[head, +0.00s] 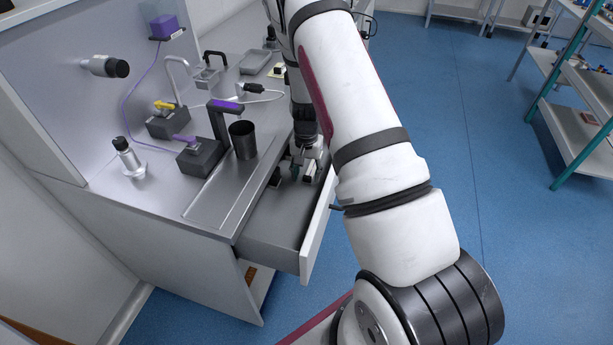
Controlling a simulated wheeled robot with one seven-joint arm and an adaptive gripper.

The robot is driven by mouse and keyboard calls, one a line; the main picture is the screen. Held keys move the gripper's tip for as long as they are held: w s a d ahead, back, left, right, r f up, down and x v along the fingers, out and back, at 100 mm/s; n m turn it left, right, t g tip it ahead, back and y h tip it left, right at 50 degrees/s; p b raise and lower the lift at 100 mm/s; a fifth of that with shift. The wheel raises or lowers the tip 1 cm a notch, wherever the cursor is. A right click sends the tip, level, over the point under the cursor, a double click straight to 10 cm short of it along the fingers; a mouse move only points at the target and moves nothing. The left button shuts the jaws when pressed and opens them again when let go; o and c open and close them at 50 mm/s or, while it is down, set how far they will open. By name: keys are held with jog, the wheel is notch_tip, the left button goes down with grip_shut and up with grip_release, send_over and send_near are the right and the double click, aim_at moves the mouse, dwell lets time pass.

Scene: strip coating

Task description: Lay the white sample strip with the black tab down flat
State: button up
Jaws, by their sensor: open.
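My gripper (294,176) points down over the open drawer (268,222) at the bench front, its fingers apart. My arm crosses the middle of the view and hides part of the drawer and bench. I cannot make out the white sample strip with the black tab for certain. A small pale piece with a dark block (278,71) lies far back on the bench, too small to identify. Nothing shows clearly between the fingers.
A dark cup (243,140) stands on the bench beside a black stand with a purple top (225,105). A metal tray (256,62) lies further back. Grey blocks with a yellow clip (164,105) and a purple clip (185,139) stand to the left.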

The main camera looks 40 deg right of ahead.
notch_tip(320, 180, up, 10)
dwell(0.4)
jog(key=shift+r, duration=0.1)
dwell(0.5)
